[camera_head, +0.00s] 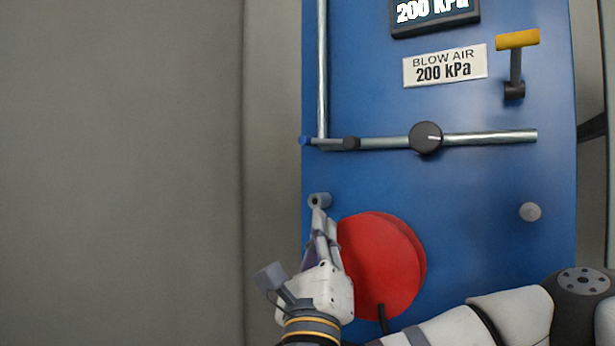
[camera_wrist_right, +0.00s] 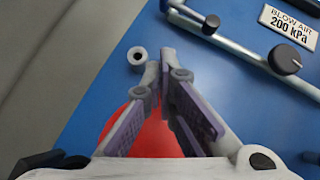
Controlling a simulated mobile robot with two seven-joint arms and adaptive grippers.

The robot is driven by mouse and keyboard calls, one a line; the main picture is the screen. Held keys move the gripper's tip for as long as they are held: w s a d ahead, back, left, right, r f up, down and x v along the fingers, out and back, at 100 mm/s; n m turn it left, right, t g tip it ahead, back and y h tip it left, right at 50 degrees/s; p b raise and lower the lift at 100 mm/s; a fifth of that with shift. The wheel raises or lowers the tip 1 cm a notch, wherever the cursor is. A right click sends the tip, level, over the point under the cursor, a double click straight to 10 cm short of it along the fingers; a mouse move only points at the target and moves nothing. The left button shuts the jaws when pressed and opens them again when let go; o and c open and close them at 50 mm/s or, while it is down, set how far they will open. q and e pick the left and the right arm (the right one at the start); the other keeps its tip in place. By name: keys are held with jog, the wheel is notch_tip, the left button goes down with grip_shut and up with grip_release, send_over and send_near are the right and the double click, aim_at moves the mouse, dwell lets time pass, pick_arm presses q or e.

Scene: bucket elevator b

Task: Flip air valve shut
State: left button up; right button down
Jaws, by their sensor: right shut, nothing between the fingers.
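A blue panel (camera_head: 470,280) carries a horizontal metal pipe (camera_head: 490,138) with a dark round knob (camera_head: 426,138) that has a white pointer line. A lever with a yellow handle (camera_head: 517,40) stands upright on a dark pivot at the upper right. I cannot tell which of these is the air valve. My right gripper (camera_head: 319,212) is shut and empty, in front of the panel's lower left, well below the knob. Its tips are beside a small grey hollow peg (camera_wrist_right: 137,56). The knob also shows in the right wrist view (camera_wrist_right: 285,60). My left gripper is not in view.
A large red disc (camera_head: 385,265) sits just right of my right gripper and is partly hidden by it. A "BLOW AIR 200 kPa" label (camera_head: 445,66) and a display (camera_head: 434,12) are above the pipe. A round grey stud (camera_head: 530,212) is at the right.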

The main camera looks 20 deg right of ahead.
aim_at(328, 142)
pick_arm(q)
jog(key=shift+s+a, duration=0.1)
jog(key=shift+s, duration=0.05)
pick_arm(e)
jog(key=shift+s+r, duration=0.15)
jog(key=shift+s, duration=0.1)
jog(key=shift+h, duration=0.3)
jog(key=p+x, duration=0.1)
jog(key=x, duration=0.8)
jog(key=shift+w+r+p, duration=0.25)
jog(key=shift+w+p, duration=0.05)
jog(key=shift+p, duration=0.05)
jog(key=r, duration=0.1)
jog(key=w+r, duration=0.1)
jog(key=r+p, duration=0.1)
jog(key=shift+w+a, duration=0.3)
jog(key=shift+a, duration=0.1)
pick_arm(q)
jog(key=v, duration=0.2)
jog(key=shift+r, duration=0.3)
pick_arm(e)
jog(key=shift+w+r, duration=0.2)
jog(key=shift+a, duration=0.1)
